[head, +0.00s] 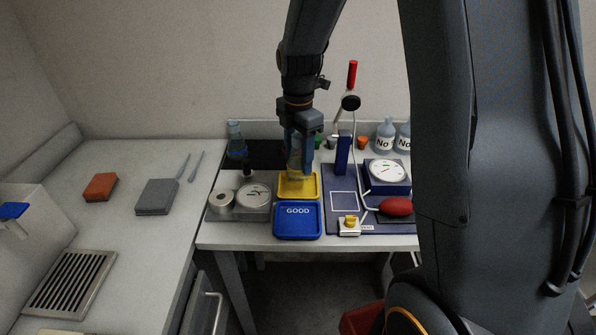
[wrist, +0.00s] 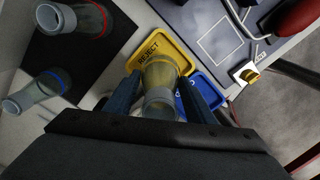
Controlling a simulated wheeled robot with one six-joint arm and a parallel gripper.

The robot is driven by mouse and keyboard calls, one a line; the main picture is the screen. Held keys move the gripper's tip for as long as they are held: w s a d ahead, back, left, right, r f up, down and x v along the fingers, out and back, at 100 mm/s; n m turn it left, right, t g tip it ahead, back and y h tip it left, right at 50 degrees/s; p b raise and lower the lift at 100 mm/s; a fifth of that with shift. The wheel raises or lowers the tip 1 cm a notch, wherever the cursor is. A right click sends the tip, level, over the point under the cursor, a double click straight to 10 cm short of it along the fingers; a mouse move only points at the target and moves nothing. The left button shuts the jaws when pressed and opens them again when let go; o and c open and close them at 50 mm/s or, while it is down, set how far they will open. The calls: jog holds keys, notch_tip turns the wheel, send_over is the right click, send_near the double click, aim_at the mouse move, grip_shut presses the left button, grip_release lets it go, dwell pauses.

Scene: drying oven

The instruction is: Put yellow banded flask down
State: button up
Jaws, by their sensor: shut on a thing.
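The yellow banded flask (wrist: 160,78) is between the fingers of my gripper (wrist: 165,92) in the wrist view. It is clear glass with a yellow band, and my gripper is shut on it. In the head view my gripper (head: 301,140) points down and the flask (head: 295,158) shows faintly between its fingers. The flask is over or at the yellow REJECT tray (head: 300,190); I cannot tell whether it touches the tray. The blue GOOD tray (head: 298,222) is just in front of the yellow one.
A black mat (wrist: 40,65) holds a red banded flask (wrist: 85,20) and a blue banded flask (wrist: 40,90). A blue board (head: 345,215) with a post and a red bulb (head: 396,206) lies right.

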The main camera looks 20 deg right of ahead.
aim_at(299, 172)
jog(key=shift+f+p, duration=0.55)
jog(key=shift+f, duration=2.15)
jog(key=o, duration=1.1)
jog(key=shift+f, duration=0.1)
jog(key=shift+o, duration=0.2)
notch_tip(299, 172, up, 12)
jog(key=b, duration=0.3)
